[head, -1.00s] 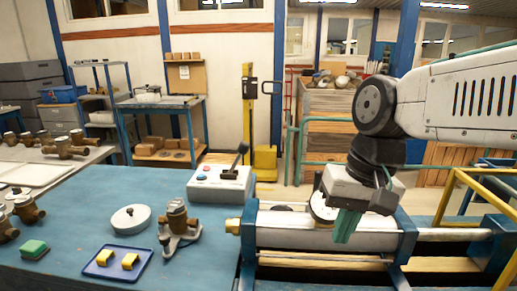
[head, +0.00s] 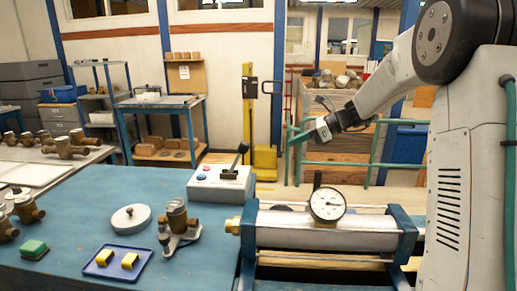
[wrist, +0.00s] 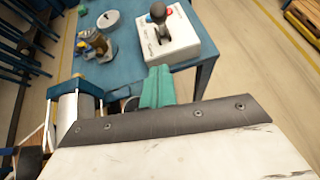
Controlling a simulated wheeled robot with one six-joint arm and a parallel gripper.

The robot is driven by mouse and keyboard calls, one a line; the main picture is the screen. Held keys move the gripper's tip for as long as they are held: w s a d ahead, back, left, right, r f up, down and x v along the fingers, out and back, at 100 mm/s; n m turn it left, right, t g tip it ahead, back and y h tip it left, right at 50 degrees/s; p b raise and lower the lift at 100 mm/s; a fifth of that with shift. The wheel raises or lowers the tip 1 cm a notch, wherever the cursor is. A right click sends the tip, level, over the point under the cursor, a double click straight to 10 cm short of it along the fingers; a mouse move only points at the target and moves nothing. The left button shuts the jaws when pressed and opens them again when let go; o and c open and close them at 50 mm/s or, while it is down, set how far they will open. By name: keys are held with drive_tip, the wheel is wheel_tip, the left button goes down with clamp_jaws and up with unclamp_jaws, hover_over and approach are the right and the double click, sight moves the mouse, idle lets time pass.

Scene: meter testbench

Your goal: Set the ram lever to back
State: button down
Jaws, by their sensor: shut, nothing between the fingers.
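The ram lever (head: 236,160) is a dark stick with a black knob on a white control box (head: 217,186) at the bench's right edge. In the head view it tilts up and to the right. The lever knob (wrist: 158,12) and the box (wrist: 172,38) also show near the top of the wrist view. My gripper (head: 299,138), with green fingers, is shut and empty. It is in the air to the right of the lever, apart from it. In the wrist view its fingers (wrist: 157,88) are below the box in the picture.
A dial gauge (head: 326,204) stands on the white ram cylinder (head: 330,236), right of the box. A brass meter on a stand (head: 178,222), a white lid (head: 131,218) and a blue tray (head: 118,274) with yellow blocks sit on the blue bench (head: 110,185). A yellow post (head: 248,110) stands behind.

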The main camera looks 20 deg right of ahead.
drive_tip(key=shift+w+d, duration=0.2)
drive_tip(key=shift+w, duration=0.1)
drive_tip(key=shift+f, duration=0.1)
drive_tip(key=w+a+f, duration=0.3)
drive_tip(key=w+a, duration=0.3)
drive_tip(key=a, duration=0.5)
drive_tip(key=shift+w+f, duration=0.15)
drive_tip(key=shift+f, duration=0.2)
